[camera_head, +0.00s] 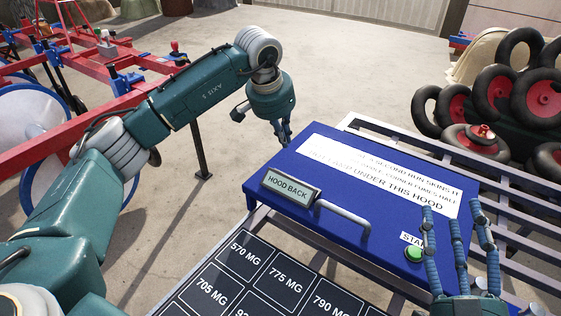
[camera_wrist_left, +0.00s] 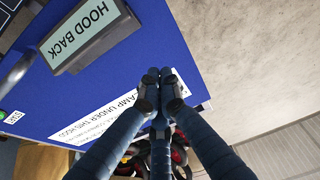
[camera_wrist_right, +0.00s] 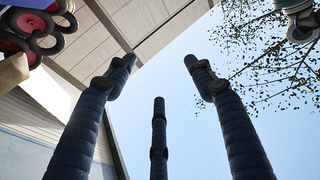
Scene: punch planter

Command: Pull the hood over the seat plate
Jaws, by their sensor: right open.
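The blue hood (camera_head: 270,232) has a grey bar handle (camera_head: 343,219) on its front part and a small display (camera_head: 291,187) reading "HOOD BACK". The display also shows in the left wrist view (camera_wrist_left: 88,32). I cannot identify the seat plate for sure. My left gripper (camera_head: 285,138) points down by the hood's far left edge, away from the handle. Its fingers meet with nothing visible between them in the left wrist view (camera_wrist_left: 158,80). My right gripper (camera_head: 451,210) is open and empty, fingers pointing up, in front of the hood's right side. It also shows open in the right wrist view (camera_wrist_right: 160,75).
A dark panel (camera_head: 243,281) with weight labels lies in front of the hood. A green button (camera_head: 414,254) marked START sits near my right fingers. Grey rails (camera_head: 405,139) run behind and right. Red-hubbed wheels (camera_head: 495,95) are piled right; a red frame (camera_head: 95,60) stands left.

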